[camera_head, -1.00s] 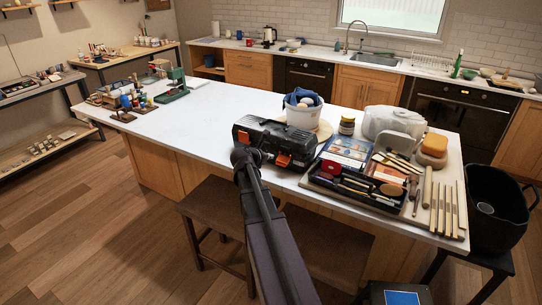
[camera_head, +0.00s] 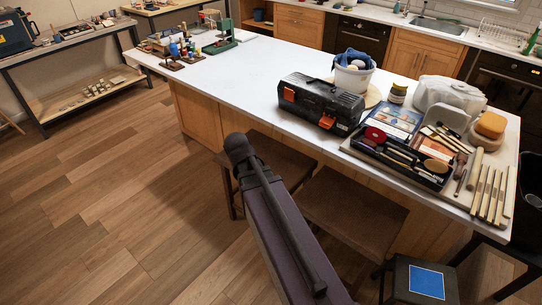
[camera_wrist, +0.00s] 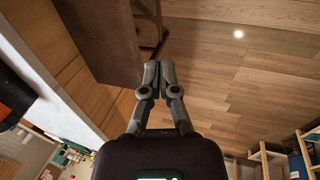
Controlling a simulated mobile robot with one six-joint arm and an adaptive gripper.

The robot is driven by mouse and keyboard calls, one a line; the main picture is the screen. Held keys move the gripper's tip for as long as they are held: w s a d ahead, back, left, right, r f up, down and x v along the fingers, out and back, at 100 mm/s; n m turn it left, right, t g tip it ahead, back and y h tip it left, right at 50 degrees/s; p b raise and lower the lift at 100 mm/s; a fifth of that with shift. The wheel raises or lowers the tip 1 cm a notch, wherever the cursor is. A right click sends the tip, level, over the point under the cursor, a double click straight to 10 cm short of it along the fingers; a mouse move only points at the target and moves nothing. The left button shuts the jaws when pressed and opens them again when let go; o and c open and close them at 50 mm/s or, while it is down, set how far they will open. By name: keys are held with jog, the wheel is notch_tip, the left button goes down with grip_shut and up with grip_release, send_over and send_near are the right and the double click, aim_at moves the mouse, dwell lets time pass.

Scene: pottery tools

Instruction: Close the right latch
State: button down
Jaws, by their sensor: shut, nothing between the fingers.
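A black toolbox (camera_head: 322,98) lies on the white island counter, lid down. Its front carries two orange latches, the left latch (camera_head: 289,95) and the right latch (camera_head: 326,121). The right latch looks slightly out from the front, but its exact position is too small to tell. My gripper (camera_wrist: 151,76) is shut and empty in the wrist view, away from the counter over the stool and floor area. In the head view my arm hides it. A dark edge of the toolbox (camera_wrist: 14,92) shows at the left of the wrist view.
A tool tray (camera_head: 398,160), a white bucket (camera_head: 352,78) and a plastic-wrapped lump (camera_head: 449,93) crowd the counter's right side. Wooden stools (camera_head: 350,212) stand below the front edge.

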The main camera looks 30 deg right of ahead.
jog(key=s+a+m+g+y, duration=0.1)
jog(key=s+a+m+y, duration=0.2)
jog(key=s+a, duration=0.3)
jog(key=a+m, duration=0.1)
jog(key=a, duration=0.3)
jog(key=shift+s+f+m+g, duration=0.15)
jog(key=shift+f+m+g, duration=0.15)
jog(key=shift+f, duration=0.1)
jog(key=shift+a, duration=0.1)
